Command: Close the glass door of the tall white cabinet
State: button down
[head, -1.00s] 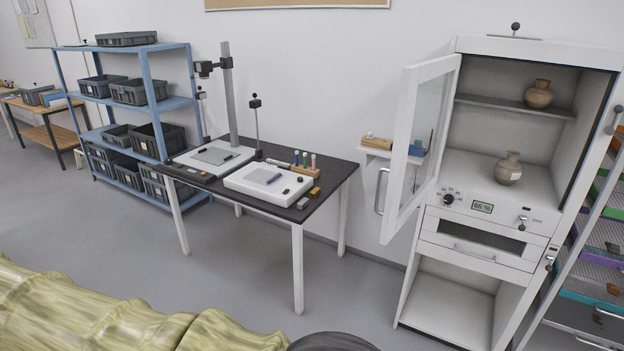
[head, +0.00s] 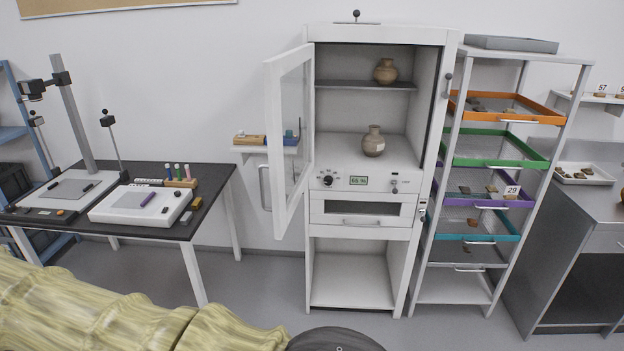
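The tall white cabinet (head: 360,291) stands against the back wall, near the middle of the head view. Its glass door (head: 290,140) is hinged on the left and stands wide open, swung out toward me. A door handle (head: 265,187) shows at the door's left side. Inside are a brown jar (head: 386,71) on the upper shelf and another jar (head: 373,141) on the floor of the upper compartment. My gripper is not in view.
A black table (head: 70,226) with a white scale-like box (head: 140,203) and a camera stand is at left. A small wall shelf (head: 250,149) is behind the door. A rack of coloured trays (head: 470,284) stands right of the cabinet, then a grey counter (head: 590,215). Floor before the cabinet looks clear.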

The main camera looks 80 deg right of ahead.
aim_at(273, 68)
jog(key=z, duration=1.55)
